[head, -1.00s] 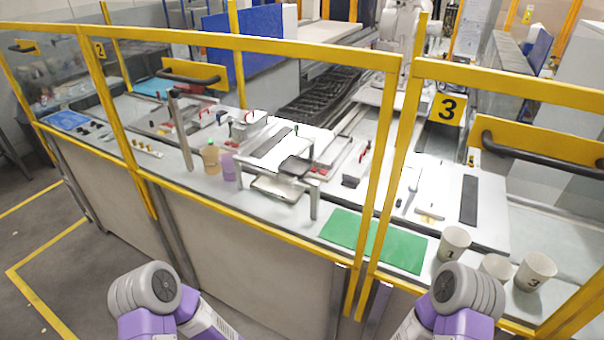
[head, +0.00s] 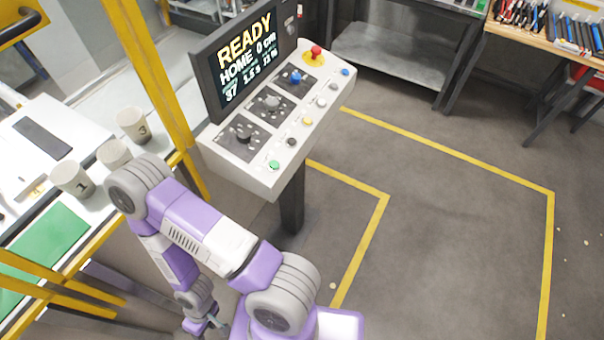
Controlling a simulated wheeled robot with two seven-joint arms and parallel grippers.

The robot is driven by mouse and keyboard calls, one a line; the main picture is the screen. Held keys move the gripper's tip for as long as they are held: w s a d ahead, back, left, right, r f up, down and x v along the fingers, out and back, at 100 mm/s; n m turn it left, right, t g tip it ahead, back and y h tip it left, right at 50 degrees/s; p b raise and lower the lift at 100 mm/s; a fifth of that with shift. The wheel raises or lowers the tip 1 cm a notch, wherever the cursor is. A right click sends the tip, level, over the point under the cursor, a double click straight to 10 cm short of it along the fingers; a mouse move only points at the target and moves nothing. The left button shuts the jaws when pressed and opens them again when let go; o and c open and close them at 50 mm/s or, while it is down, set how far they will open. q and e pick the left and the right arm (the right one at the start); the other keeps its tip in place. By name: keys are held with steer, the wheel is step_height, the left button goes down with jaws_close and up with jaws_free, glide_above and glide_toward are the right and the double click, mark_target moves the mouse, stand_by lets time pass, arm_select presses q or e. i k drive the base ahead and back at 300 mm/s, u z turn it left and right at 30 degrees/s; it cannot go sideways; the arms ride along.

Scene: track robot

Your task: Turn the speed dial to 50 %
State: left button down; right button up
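A white control console (head: 225,165) stands on a dark post in the upper middle of the head view. Its top carries three dark dial plates in a row: one with a black knob (head: 243,136), one with a grey knob (head: 271,102) and one with a blue knob (head: 295,76). Their markings are too small to read, so I cannot tell which is the speed dial. The tilted screen (head: 245,55) reads READY, HOME 0 cm, and a smaller line starting with 37.
A red mushroom button (head: 315,52) on yellow and several coloured buttons, including a green one (head: 273,165), are on the console. Numbered cups, including cup 3 (head: 134,125), and a green mat (head: 42,246) are at left behind yellow rails. Open floor (head: 450,220) lies right.

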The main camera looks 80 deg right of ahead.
mark_target(296, 78)
steer(key=k, duration=1.2)
steer(key=z, duration=1.4)
steer(key=i, duration=0.45)
steer(key=z, duration=0.05)
